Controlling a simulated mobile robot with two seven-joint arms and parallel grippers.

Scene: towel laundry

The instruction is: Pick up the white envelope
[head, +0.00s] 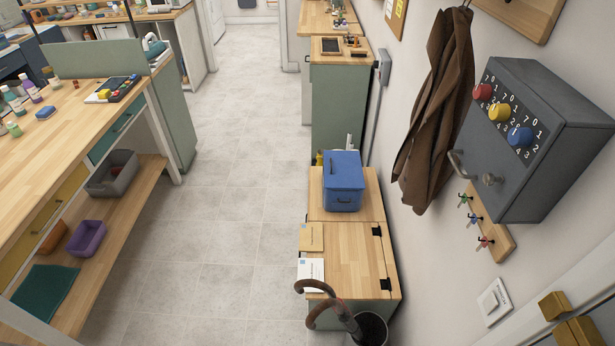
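A white envelope (310,272) lies flat on the near left part of a low wooden-topped cabinet (355,262), along its left edge. It has a small dark mark on its face. A tan envelope (311,237) lies just behind it on the same top. The curved brown handle of a cane or umbrella (318,287) rises right in front of the white envelope and may overlap its near edge. Neither of my grippers shows in the head view.
A blue lidded box (343,182) stands on the cabinet's far end. A dark round stand (372,329) holds the curved handles at the near end. A grey wall box with knobs (520,140), a brown coat (440,105) and key hooks (483,222) are on the right wall. The tiled floor (215,235) left of the cabinet is clear.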

